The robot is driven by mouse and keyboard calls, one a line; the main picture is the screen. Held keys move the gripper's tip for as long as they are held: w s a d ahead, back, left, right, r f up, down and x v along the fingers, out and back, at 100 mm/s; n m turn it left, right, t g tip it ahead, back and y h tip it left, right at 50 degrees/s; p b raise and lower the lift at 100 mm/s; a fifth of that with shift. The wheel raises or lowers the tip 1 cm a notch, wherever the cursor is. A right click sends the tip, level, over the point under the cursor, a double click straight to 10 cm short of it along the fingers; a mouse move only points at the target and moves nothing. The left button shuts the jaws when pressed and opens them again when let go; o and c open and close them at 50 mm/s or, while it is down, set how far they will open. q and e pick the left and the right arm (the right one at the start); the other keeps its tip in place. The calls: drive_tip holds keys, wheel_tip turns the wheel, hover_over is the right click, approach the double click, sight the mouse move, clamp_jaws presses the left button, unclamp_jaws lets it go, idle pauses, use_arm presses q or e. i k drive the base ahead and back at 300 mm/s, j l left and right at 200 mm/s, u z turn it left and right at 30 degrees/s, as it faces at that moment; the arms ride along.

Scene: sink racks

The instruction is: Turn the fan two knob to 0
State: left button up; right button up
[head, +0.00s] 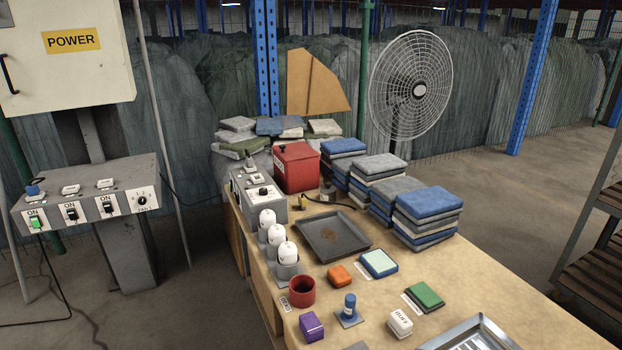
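A grey switch panel (85,195) stands at the left. At its right end is a black rotary knob (142,200) on a white dial with small digits around it. The lettering under the dial is too small to read surely. A second grey box (248,207) sits on the table's far left corner, with a dark knob (263,191) on its top. I cannot tell from the labels which knob is fan two. A standing fan (412,85) is behind the table. Neither of my grippers is in view.
The panel also carries several switches marked ON, one lit green (36,222). The wooden table (335,285) holds a red box (296,167), a dark tray (333,237), white bulb-shaped items (277,236) and folded cloth stacks (428,217). Floor shows between panel and table.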

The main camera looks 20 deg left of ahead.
sight(263, 192)
drive_tip(key=i+j+z, duration=0.15)
drive_tip(key=j, duration=0.2)
drive_tip(key=i+j+z, duration=0.1)
drive_tip(key=j, duration=0.3)
drive_tip(key=i+j+z, duration=0.15)
drive_tip(key=j, duration=0.25)
drive_tip(key=i+j+z, duration=0.1)
drive_tip(key=j, duration=0.3)
drive_tip(key=i+j+z, duration=0.15)
drive_tip(key=j, duration=0.3)
drive_tip(key=i+j+z, duration=0.1)
drive_tip(key=j, duration=0.3)
